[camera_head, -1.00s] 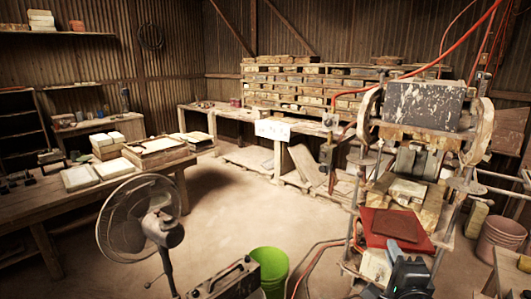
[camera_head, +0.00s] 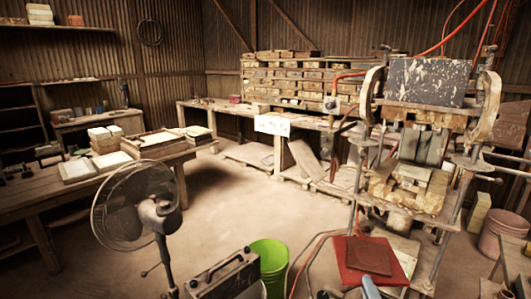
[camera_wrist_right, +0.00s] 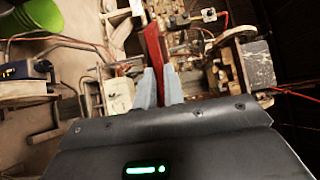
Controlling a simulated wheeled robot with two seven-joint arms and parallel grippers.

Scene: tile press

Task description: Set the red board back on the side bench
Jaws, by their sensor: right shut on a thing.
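The red board (camera_head: 343,262) is held out in front of the press (camera_head: 420,150), low in the head view. A dark reddish-brown tile (camera_head: 371,257) lies on it. My right gripper (camera_head: 370,287) is at the board's near edge, mostly cut off by the bottom of the head view. In the right wrist view its fingers (camera_wrist_right: 158,86) are shut on the board (camera_wrist_right: 152,45), seen nearly edge-on. A wooden bench (camera_head: 515,265) is at the right edge; I cannot tell if it is the side bench. My left gripper is not in view.
A standing fan (camera_head: 135,210), a grey metal case (camera_head: 222,275) and a green bucket (camera_head: 269,262) stand left of the board. A pinkish bucket (camera_head: 502,232) stands right of the press. Red hoses run on the floor near the board. The middle floor is open.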

